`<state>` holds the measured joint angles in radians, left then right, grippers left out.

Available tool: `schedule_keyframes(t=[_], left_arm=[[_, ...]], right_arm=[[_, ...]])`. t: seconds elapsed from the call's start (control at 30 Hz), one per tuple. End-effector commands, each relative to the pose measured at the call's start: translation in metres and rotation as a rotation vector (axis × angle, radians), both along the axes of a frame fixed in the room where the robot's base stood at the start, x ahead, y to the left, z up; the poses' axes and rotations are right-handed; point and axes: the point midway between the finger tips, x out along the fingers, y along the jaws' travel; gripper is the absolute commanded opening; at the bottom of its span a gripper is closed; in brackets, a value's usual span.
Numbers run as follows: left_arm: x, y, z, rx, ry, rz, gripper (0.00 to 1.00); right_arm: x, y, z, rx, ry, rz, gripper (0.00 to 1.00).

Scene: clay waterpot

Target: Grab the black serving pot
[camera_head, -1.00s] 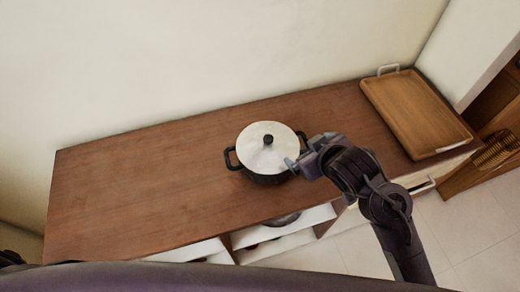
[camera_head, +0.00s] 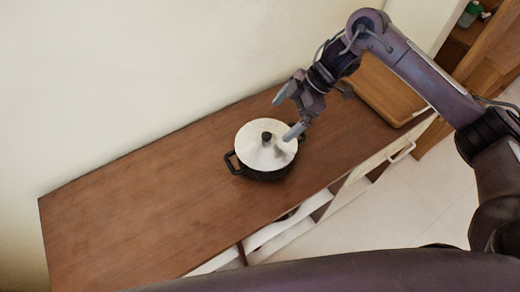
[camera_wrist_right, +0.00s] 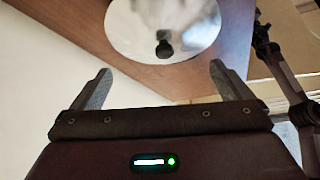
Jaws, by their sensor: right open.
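The black serving pot (camera_head: 262,174) stands upright on the wooden cabinet top. It has a pale lid (camera_head: 254,151) with a black knob (camera_head: 266,136), and a dark side handle shows at its left. My right gripper (camera_head: 284,117) is open and empty at the pot's upper right, with one fingertip over or beside the lid's right edge; I cannot tell if it touches. In the right wrist view the lid (camera_wrist_right: 135,35) lies beyond the two spread fingers (camera_wrist_right: 155,85), with nothing between them. The pot's right handle is mostly hidden by my gripper. My left gripper is not in view.
The wooden cabinet top (camera_head: 150,200) is clear to the left of the pot. A wooden tray (camera_head: 385,90) lies at the right end, partly behind my right arm. A pale wall (camera_head: 150,70) runs along the back, and open shelves (camera_head: 285,235) show below the front edge.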

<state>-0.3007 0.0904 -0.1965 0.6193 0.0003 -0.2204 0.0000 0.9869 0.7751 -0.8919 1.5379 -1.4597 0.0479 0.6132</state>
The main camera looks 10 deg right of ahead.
Motion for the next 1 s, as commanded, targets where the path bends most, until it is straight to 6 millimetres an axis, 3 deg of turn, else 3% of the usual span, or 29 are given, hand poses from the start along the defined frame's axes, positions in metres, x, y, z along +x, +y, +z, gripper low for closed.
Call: schedule_keyframes(t=[0.2,0.37,0.5,0.8,1.0], left_arm=[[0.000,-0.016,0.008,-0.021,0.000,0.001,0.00],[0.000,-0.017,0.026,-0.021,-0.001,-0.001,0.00],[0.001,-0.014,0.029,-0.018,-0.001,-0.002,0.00],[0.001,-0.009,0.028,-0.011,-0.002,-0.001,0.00],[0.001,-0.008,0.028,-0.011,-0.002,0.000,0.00]], right_arm=[[-0.003,0.014,-0.019,0.002,0.005,0.003,0.99],[-0.009,0.026,-0.038,0.002,0.005,0.003,0.99],[-0.008,0.035,-0.055,0.002,0.001,0.003,0.99],[-0.007,0.037,-0.061,0.002,-0.002,0.003,0.99],[-0.007,0.037,-0.061,0.002,-0.002,0.002,0.73]])
